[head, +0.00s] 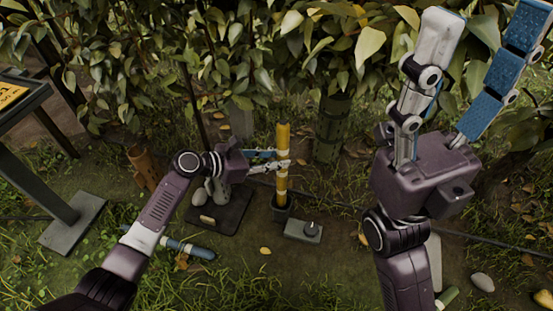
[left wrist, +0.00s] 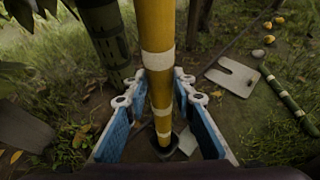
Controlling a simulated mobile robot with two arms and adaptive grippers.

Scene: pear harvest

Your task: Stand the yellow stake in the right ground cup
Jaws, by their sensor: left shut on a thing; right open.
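The yellow stake (head: 283,138) with pale bands stands upright in the head view. My left gripper (head: 284,166) is shut around its middle. In the left wrist view the stake (left wrist: 156,75) runs down between the two blue-padded fingers. Its lower end is in the mouth of a dark ground cup (head: 281,210), which also shows in the left wrist view (left wrist: 149,133). Whether it rests on the cup's bottom is hidden. My right gripper (head: 468,75) is open and empty, raised at the right in front of the leaves.
A grey box with a dark knob (head: 303,231) sits just right of the cup. A dark base plate (head: 232,217) lies left of it. A green mesh cylinder (head: 332,125) stands behind. Leaves hang across the top.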

